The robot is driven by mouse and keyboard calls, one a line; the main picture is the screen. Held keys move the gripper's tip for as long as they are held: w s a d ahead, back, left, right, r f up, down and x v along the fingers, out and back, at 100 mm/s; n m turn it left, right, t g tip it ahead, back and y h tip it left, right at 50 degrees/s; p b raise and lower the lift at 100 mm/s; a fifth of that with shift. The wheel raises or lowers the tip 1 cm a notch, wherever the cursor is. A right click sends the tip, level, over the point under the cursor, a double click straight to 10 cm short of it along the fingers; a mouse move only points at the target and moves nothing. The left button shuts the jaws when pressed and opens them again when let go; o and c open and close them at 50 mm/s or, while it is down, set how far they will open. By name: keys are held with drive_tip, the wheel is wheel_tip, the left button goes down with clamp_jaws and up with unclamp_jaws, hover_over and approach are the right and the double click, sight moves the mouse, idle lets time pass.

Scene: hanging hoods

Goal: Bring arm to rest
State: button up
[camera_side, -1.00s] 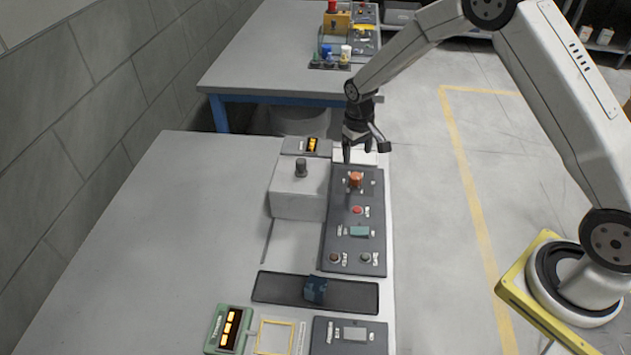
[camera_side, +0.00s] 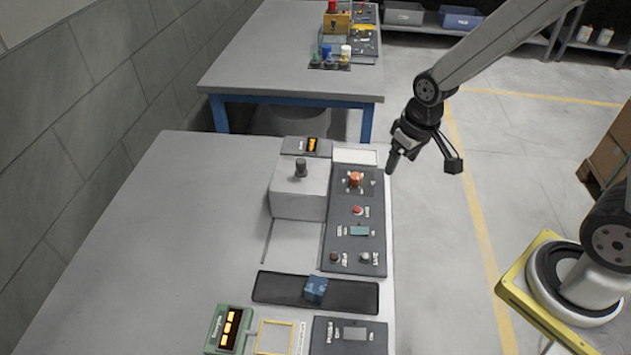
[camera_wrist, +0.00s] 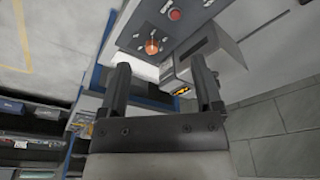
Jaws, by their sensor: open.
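My gripper (camera_side: 424,163) hangs in the air just right of the near bench's right edge, level with the back end of the dark control panel (camera_side: 352,200). Its jaws are apart and nothing shows between them. In the wrist view my gripper (camera_wrist: 160,85) has two dark fingers spread wide, with the panel and its orange knob (camera_wrist: 152,47) beyond them. The orange knob also shows in the side view (camera_side: 355,179).
A grey box with a black knob (camera_side: 299,190) stands left of the panel. A blue block (camera_side: 315,289) sits on a black tray (camera_side: 275,288). A second bench (camera_side: 270,60) stands behind. The floor (camera_side: 520,190) right of the bench is open.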

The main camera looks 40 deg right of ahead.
drive_tip(key=s, duration=0.6)
drive_tip(key=shift+s+a+r+t, duration=0.2)
drive_tip(key=shift+a+r+t, duration=0.1)
drive_tip(key=shift+a+r, duration=0.1)
